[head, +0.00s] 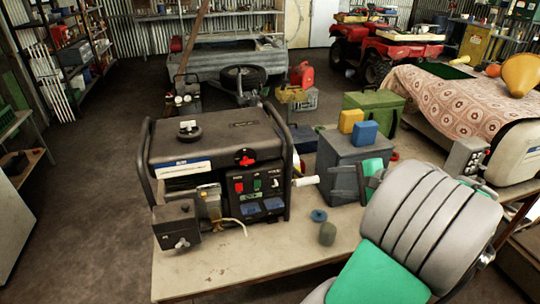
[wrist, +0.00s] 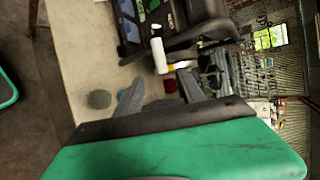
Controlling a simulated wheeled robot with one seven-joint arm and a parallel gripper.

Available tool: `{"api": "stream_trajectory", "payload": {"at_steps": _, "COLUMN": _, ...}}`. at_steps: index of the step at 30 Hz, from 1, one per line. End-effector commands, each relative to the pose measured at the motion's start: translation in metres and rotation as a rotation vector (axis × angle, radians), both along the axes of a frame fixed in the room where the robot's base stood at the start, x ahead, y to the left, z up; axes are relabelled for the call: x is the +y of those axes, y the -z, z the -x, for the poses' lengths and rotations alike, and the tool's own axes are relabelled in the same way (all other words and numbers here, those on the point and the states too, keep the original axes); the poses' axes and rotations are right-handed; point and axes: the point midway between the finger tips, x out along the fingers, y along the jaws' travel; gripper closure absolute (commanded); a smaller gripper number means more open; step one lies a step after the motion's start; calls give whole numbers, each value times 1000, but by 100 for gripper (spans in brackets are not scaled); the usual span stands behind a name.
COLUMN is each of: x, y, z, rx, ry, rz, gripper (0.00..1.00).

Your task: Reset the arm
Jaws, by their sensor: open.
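My gripper (head: 336,182) is at the right of the bench in the head view, its dark fingers pointing left toward the generator. The fingers are spread with nothing seen between them. In the wrist view the gripper (wrist: 160,90) shows past a green part of my arm. My grey and green arm reaches in from the lower right. A white cylinder (head: 305,181) sticks out from the generator's right side, just left of the fingertips. It also shows in the wrist view (wrist: 159,56), apparently apart from the fingers.
The black generator (head: 215,150) stands on the bench (head: 230,268). A grey box (head: 345,158) carrying yellow and blue blocks is close behind my gripper. Floor at left is clear.

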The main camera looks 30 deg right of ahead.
Motion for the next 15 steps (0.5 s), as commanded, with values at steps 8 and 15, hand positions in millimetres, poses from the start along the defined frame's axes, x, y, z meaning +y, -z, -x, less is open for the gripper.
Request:
{"api": "stream_trajectory", "payload": {"at_steps": 8, "x": -8, "y": 29, "z": 18, "rx": 65, "ry": -192, "rz": 301, "gripper": 54}}
{"api": "stream_trajectory", "payload": {"at_steps": 15, "x": -12, "y": 128, "z": 92, "rx": 377, "ry": -312, "rz": 386, "gripper": 54}}
